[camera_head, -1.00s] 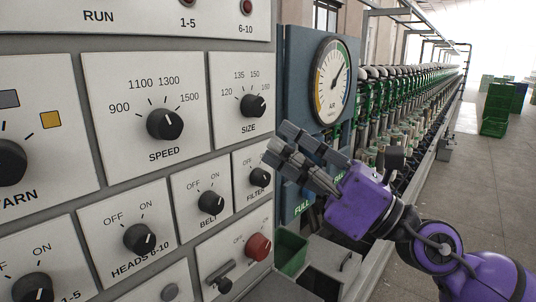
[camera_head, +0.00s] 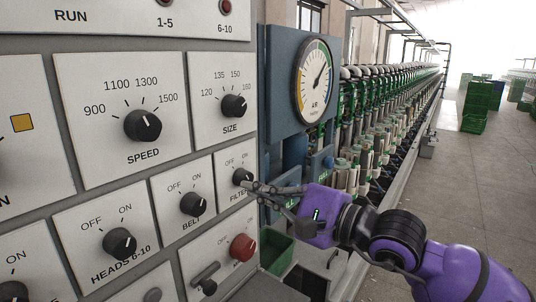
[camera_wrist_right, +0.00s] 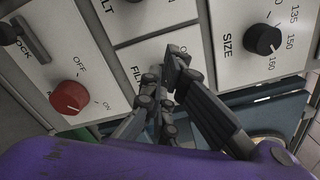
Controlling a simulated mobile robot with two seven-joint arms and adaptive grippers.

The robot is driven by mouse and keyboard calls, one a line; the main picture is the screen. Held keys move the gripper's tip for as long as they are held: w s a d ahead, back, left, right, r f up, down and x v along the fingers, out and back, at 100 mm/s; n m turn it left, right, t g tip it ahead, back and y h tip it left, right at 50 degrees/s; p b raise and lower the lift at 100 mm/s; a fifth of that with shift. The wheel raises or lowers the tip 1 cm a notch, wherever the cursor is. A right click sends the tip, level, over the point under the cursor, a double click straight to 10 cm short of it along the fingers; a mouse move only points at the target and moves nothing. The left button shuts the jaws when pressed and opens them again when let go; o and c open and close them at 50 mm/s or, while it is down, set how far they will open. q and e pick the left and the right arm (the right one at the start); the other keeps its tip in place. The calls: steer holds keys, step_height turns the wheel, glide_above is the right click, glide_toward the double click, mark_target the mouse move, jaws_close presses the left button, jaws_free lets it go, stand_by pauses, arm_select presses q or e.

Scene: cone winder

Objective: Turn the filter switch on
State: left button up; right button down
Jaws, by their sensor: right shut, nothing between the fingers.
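The filter switch (camera_head: 242,176) is a small black rotary knob on a white plate marked OFF and ON, above the word FILTER. The way its pointer faces is too small to tell. My right gripper (camera_head: 250,186) reaches in from the right, its fingers shut and empty. Its tips are at the right edge of the knob; I cannot tell if they touch it. In the right wrist view the shut fingers (camera_wrist_right: 172,66) lie over the filter plate and hide the knob. My left gripper is not in view.
Nearby knobs are BELT (camera_head: 193,204), SIZE (camera_head: 234,106) and SPEED (camera_head: 143,125). A red knob (camera_head: 242,247) sits below the filter plate. A round air gauge (camera_head: 315,80) and the winder row stand to the right. A green bin (camera_head: 277,250) is below.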

mark_target(244, 178)
steer(key=x, duration=0.3)
steer(key=shift+a, duration=0.15)
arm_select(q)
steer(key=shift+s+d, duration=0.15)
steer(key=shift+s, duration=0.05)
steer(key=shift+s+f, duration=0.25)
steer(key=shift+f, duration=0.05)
arm_select(e)
steer(key=shift+w+f, duration=0.15)
steer(key=shift+w, duration=0.15)
stand_by(0.5)
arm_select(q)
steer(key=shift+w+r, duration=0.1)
